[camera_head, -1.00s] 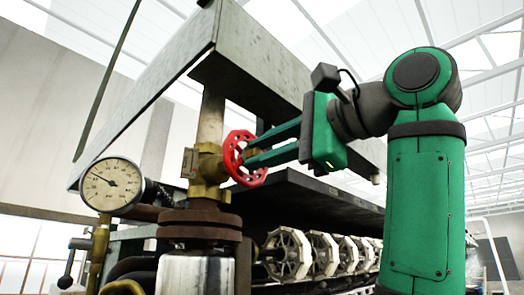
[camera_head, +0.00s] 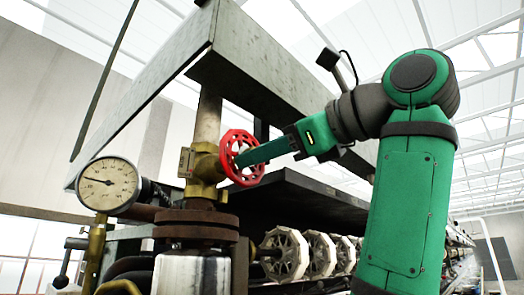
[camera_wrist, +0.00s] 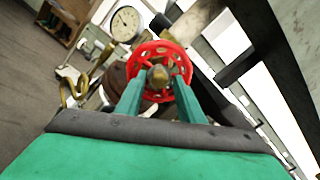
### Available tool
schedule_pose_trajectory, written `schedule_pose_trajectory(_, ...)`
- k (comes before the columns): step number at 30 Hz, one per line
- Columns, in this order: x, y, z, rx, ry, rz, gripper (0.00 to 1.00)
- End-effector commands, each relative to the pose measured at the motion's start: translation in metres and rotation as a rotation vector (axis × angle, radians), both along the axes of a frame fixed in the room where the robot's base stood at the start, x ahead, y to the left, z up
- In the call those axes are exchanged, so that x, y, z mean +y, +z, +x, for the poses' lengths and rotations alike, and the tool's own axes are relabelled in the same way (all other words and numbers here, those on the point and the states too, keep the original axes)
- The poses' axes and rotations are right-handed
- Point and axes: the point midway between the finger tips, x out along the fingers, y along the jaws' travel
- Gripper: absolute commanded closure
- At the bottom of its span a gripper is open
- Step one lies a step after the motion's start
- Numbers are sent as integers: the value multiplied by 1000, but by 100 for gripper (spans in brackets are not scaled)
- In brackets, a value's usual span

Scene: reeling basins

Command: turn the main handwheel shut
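The red main handwheel (camera_head: 241,158) sits on a brass valve (camera_head: 204,168) on an upright pipe. My gripper (camera_head: 244,158) reaches it from the right, with its fingers at the wheel. In the wrist view, the two green fingers (camera_wrist: 159,83) stand apart on either side of the hub (camera_wrist: 159,77) and overlap the red wheel (camera_wrist: 158,52). A gap shows between fingers and hub. The fingertips are partly hidden, so I cannot tell their exact contact with the spokes. In the head view, one finger hides the other.
A round pressure gauge (camera_head: 109,185) stands left of the valve, its needle pointing left; it also shows in the wrist view (camera_wrist: 126,24). A rusty flange (camera_head: 197,224) is below the valve. A grey metal hood (camera_head: 285,75) overhangs, and a row of pale reels (camera_head: 285,253) lies underneath.

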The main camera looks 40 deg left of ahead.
Motion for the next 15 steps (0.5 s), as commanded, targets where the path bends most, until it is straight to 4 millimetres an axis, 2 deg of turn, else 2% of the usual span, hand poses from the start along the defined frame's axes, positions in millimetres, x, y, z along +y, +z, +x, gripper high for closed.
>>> schedule_pose_trajectory(5, -1, 1, -1, -4, 0, 1, 66)
schedule_pose_trajectory(6, -1, 1, -1, -4, -2, 1, 70)
schedule_pose_trajectory(10, -2, 1, -1, -5, -4, 1, 100)
schedule_pose_trajectory(15, -3, 1, -1, 8, -4, 1, 100)
